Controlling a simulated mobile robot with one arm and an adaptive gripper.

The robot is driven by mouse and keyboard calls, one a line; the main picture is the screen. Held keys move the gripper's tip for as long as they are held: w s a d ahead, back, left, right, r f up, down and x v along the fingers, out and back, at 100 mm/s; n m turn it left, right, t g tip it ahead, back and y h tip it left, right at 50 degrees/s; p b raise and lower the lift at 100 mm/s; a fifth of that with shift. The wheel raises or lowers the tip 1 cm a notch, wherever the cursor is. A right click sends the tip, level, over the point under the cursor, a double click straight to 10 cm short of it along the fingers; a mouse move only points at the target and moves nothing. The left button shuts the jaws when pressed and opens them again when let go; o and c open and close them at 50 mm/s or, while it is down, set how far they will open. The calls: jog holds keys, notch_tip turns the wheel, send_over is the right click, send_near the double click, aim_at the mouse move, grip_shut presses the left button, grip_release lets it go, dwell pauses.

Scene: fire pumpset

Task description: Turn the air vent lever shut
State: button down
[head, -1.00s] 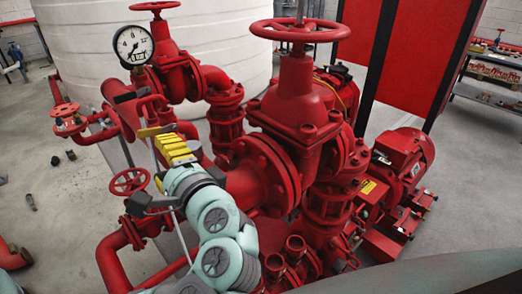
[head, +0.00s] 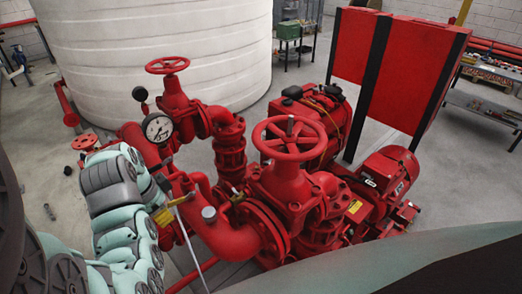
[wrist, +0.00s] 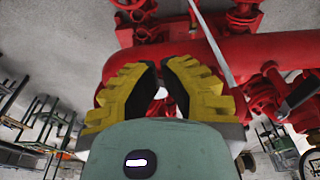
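A small yellow lever (head: 238,196), which looks like the air vent lever, sits on top of the thick red pipe (head: 232,242) in the head view. Its exact angle is too small to tell. A grey round cap (head: 209,214) stands just left of it. My gripper (head: 172,212) is left of the lever and cap, apart from the lever. In the wrist view my gripper (wrist: 162,68) has its two yellow ridged fingers apart, with a gap between them. A pale round part shows through the gap, with red pipe behind. I cannot make out the lever in the wrist view.
A pressure gauge (head: 158,127) and a red valve with a handwheel (head: 167,65) stand behind my gripper. A larger handwheel (head: 290,138) rises right of the lever. The red motor (head: 388,174) and red cabinet (head: 400,65) are farther right. A white tank (head: 150,45) fills the back.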

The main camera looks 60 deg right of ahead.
jog(key=w+d+r+g+h+p, duration=0.1)
jog(key=w+d+r+h+p, duration=0.1)
jog(key=r, duration=0.4)
jog(key=w+d+r+h+p, duration=0.1)
jog(key=w+r+h+p, duration=0.1)
jog(key=r, duration=0.3)
jog(key=b, duration=0.4)
send_over(183, 199)
jog(key=shift+f, duration=4.05)
jog(key=shift+s+a+f+p, duration=0.1)
jog(key=shift+a+f+p, duration=0.15)
jog(key=shift+f+p, duration=0.35)
jog(key=shift+w+a+f+p, duration=0.1)
jog(key=shift+a+f+p, duration=0.1)
jog(key=shift+f+p, duration=0.4)
jog(key=shift+s+a+f+p, duration=0.1)
jog(key=shift+a+f+p, duration=0.2)
jog(key=shift+f, duration=0.5)
